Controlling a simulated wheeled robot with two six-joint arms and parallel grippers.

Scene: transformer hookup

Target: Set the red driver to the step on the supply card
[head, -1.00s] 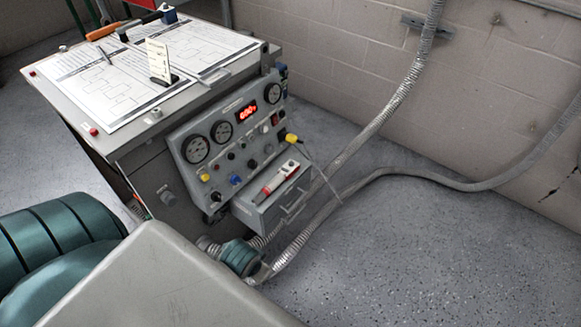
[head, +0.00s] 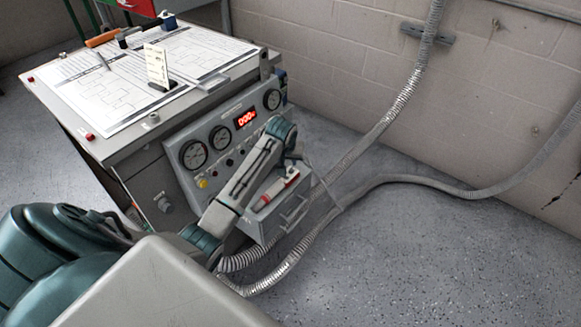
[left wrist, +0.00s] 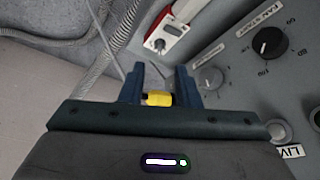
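The red driver (head: 274,193), red with a white end, lies on the grey drawer box below the instrument panel. In the left wrist view its white face with a small dark dial (left wrist: 172,29) shows beyond my fingertips. The supply card (head: 156,66) stands upright in a dark holder on the bench top; its writing is too small to read. My left gripper (left wrist: 160,72) is at the panel's right side, near the driver, with its fingertips apart. A yellow piece (left wrist: 158,98) shows between the fingers; I cannot tell whether they touch it. My right gripper is out of view.
The panel has gauges (head: 193,153), a red display (head: 245,118) and knobs, including a black fan knob (left wrist: 268,43). Paper sheets (head: 105,85) cover the bench top. Flexible conduits (head: 345,160) run close by the drawer.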

